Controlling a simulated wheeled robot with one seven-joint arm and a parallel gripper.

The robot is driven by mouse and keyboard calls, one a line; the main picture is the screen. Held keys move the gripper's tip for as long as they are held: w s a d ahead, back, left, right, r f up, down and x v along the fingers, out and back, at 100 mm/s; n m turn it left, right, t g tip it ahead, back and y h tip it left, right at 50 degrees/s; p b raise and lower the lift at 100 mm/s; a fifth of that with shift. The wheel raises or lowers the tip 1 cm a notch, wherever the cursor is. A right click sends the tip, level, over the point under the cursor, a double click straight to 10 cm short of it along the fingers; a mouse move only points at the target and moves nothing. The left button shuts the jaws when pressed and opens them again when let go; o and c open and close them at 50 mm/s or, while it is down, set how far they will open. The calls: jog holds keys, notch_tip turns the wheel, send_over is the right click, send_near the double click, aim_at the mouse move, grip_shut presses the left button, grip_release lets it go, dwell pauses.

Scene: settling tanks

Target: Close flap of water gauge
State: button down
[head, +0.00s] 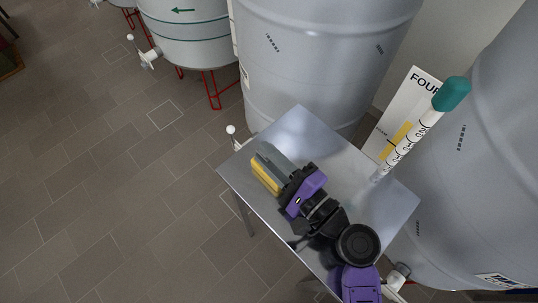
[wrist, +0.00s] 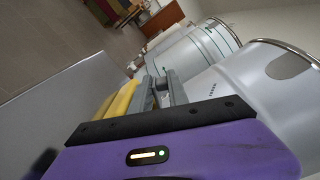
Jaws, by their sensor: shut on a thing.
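The water gauge, by its look the yellow-and-grey device (head: 266,175), lies at the left part of the metal table. Its yellow body also shows in the wrist view (wrist: 118,100), just left of my fingers. My gripper (head: 281,169), purple with a black bar, reaches over it from the lower right. In the wrist view my gripper (wrist: 162,88) has its grey fingers close together around a narrow grey part, seemingly the flap (wrist: 166,78). The fingers hide most of that part. How far the flap stands open cannot be told.
The metal table (head: 335,155) has free room behind and right of the device. A clear-and-white scaled tube with a teal cap (head: 452,94) stands at its right, before a white panel (head: 408,105). Large grey tanks (head: 320,60) stand close behind. Open tiled floor lies left.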

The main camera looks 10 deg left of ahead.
dwell(0.3)
jog(key=c, duration=1.4)
grip_release()
jog(key=shift+o, duration=0.2)
jog(key=shift+f, duration=0.1)
